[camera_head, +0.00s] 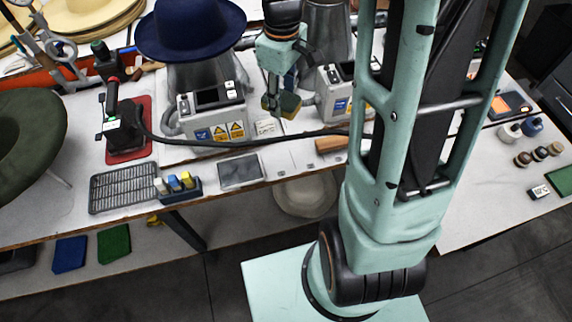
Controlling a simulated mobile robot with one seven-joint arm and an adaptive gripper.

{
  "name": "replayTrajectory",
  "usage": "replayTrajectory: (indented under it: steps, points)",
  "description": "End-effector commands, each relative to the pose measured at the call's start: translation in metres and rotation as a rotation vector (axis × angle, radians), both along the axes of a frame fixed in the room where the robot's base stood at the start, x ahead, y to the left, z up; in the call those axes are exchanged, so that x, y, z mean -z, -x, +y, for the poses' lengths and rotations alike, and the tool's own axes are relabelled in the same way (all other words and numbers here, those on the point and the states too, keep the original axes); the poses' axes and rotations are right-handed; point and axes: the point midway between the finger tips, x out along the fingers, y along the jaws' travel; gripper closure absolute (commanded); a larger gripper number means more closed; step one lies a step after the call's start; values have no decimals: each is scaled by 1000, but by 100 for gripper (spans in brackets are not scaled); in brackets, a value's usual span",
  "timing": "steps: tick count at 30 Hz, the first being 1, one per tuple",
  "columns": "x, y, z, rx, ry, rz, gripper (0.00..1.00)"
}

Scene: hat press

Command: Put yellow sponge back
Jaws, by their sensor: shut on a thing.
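My gripper (278,104) hangs over the table in front of the grey metal hat blocks, near the middle of the picture. It is shut on the yellow sponge (291,105), which shows as a small dull-yellow block with a dark side at the fingertips. The gripper partly hides the sponge, and it appears to be above the table. I cannot tell the exact gap below it.
A control box (213,112) stands left of my gripper, another (338,95) to its right. A black cable crosses below it. A dark flat tray (241,173), a wire rack (122,186) and a blue holder (184,192) line the front edge. A blue hat (190,30) sits behind.

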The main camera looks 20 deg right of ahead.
Motion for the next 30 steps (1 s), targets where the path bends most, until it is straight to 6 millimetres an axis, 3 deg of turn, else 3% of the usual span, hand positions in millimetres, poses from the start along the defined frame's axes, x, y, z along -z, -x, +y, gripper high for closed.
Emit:
replayTrajectory:
  steps: [1,3,12,17,24,30]
  points:
    - [22,4,0,-91,0,-2,81]
    - [36,9,0,-229,0,-2,81]
    - [76,26,-1,-673,1,-3,81]
    - [85,29,-1,-767,1,-2,81]
    - [126,30,-1,-784,-1,2,81]
    - [145,30,-1,-780,0,-1,81]
